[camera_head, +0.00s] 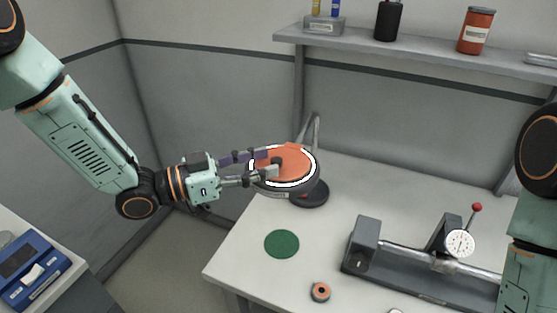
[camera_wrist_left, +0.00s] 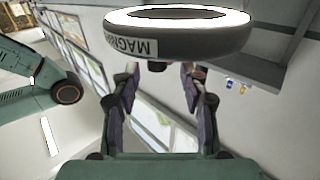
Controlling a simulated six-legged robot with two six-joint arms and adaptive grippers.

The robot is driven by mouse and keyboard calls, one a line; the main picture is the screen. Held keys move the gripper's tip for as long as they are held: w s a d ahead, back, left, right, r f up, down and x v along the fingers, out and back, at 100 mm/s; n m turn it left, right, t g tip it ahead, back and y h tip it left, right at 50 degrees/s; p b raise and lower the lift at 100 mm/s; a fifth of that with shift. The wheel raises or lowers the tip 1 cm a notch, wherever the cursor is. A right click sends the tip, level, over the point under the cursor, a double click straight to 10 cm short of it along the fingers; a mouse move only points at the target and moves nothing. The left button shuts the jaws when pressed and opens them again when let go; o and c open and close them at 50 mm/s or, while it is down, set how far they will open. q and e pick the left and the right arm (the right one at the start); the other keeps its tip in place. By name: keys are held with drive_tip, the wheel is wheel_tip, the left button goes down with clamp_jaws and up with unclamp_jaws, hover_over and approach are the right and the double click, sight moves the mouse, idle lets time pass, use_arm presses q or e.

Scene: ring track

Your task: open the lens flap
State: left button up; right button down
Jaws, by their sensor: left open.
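The magnifier lamp head has an orange round lens flap (camera_head: 296,162) lying over its lens, inside a glowing white ring (camera_head: 314,176). A small dark knob shows near the flap's left side. My left gripper (camera_head: 270,163) reaches in from the left, its fingers apart over the flap's left edge, on either side of the knob. In the left wrist view the lamp head (camera_wrist_left: 190,38) fills the top, and the left gripper (camera_wrist_left: 160,74) is open below it, with a dark piece between the fingertips. Contact cannot be told. My right gripper is out of view.
The lamp stands on a dark base (camera_head: 310,193) on the white table (camera_head: 240,250). A shelf (camera_head: 420,52) with containers is behind. A blue device (camera_head: 35,268) sits at left.

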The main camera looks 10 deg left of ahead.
sight(277, 160)
use_arm(q)
drive_tip(key=shift+s+x, duration=0.25)
drive_tip(key=shift+x, duration=1.2)
drive_tip(key=shift+w+d, duration=0.4)
drive_tip(key=shift+d, duration=0.05)
drive_tip(key=shift+s+a+r, duration=0.1)
drive_tip(key=shift+s, duration=0.1)
drive_tip(key=c, duration=0.5)
drive_tip(key=shift+w, duration=0.1)
clamp_jaws()
